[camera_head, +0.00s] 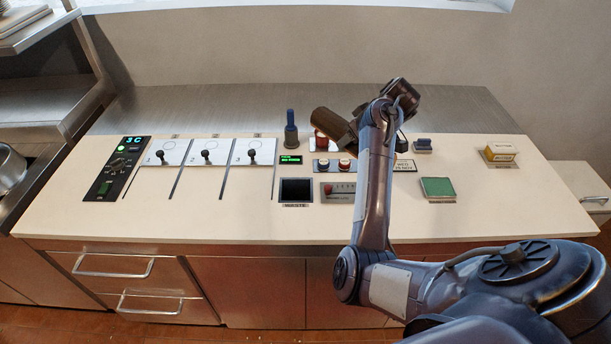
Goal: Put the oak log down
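The oak log (331,124) is a brown cylinder with a flat round end, tilted, over the middle of the counter. Its right end meets the hand of my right arm. My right gripper (354,126) appears shut on the log and holds it above the counter, though my own wrist and forearm largely hide the fingers. The log covers part of the red-topped items behind it. My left gripper is not in view.
The cream counter (240,219) carries three white lever plates, a black control panel (117,168), a dark waste opening (295,190), a dark blue-handled tool (291,130), a green pad (437,188) and a yellow block (500,152). The counter's left front and right side have free room.

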